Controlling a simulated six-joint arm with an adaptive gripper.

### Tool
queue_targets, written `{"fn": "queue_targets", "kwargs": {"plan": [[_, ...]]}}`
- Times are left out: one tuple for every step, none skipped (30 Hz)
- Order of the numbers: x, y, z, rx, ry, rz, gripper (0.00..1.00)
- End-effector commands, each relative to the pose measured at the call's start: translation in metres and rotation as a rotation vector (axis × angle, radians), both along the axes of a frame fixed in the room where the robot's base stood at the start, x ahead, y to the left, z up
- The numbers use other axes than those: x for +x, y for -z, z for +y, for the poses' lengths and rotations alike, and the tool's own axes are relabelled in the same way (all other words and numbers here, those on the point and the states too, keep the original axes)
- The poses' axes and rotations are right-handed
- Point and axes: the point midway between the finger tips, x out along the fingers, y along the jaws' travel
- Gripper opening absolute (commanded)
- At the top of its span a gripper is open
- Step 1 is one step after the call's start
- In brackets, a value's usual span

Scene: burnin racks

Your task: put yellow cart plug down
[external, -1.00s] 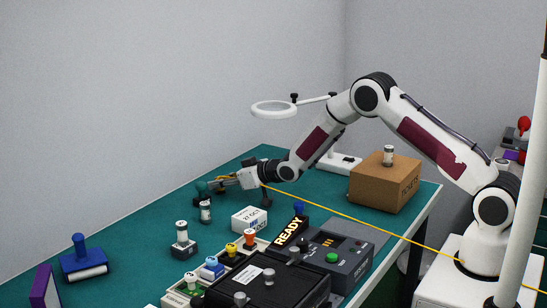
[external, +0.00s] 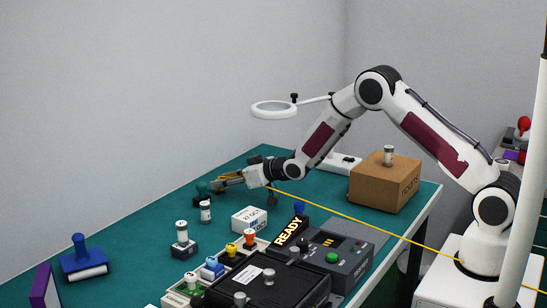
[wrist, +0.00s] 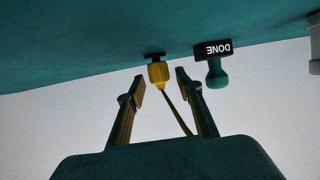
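The yellow cart plug (wrist: 158,72) shows in the wrist view at the teal table surface, with a dark piece at its table end. It lies just beyond and between the fingertips of my gripper (wrist: 161,83), with gaps on both sides. My gripper is open and holds nothing. A yellow cable (wrist: 178,112) runs from the plug back between the fingers. In the external view my gripper (external: 221,181) is low over the far part of the table; the plug cannot be made out there. The cable (external: 350,217) stretches off to the lower right.
A teal DONE stamp (wrist: 215,68) stands close right of the plug in the wrist view. A small vial (external: 205,212) is near my gripper. A white date block (external: 249,219), a READY sign (external: 290,232) and a cardboard box (external: 375,186) stand closer to the arm.

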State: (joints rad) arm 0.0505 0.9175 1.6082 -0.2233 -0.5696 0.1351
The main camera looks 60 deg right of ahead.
Motion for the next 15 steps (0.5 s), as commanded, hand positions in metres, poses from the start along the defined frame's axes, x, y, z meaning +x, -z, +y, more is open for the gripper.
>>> {"fn": "queue_targets", "kwargs": {"plan": [[-0.004, -0.002, -0.001, 0.000, 0.000, 0.001, 0.36], [-0.007, -0.003, -0.001, 0.000, 0.001, 0.001, 0.36], [-0.010, -0.004, -0.001, 0.000, 0.001, 0.001, 0.36], [-0.013, -0.005, -0.001, 0.000, 0.001, 0.001, 0.36], [-0.015, -0.006, -0.002, 0.000, 0.001, 0.001, 0.36], [-0.019, -0.008, -0.002, 0.000, 0.001, 0.000, 0.36], [-0.021, -0.009, -0.002, 0.000, 0.001, 0.000, 0.36], [-0.023, -0.010, -0.002, 0.000, 0.001, 0.000, 0.36], [-0.027, -0.011, -0.003, 0.000, 0.001, 0.001, 0.36], [-0.030, -0.012, -0.003, 0.000, 0.001, 0.001, 0.36], [-0.032, -0.013, -0.003, 0.000, 0.001, 0.001, 0.36], [-0.036, -0.015, -0.003, 0.000, 0.001, 0.000, 0.36], [-0.038, -0.016, -0.004, 0.000, 0.001, -0.001, 0.36], [-0.041, -0.017, -0.004, 0.000, 0.001, 0.000, 0.36], [-0.045, -0.018, -0.004, 0.000, 0.001, 0.001, 0.36]]}}
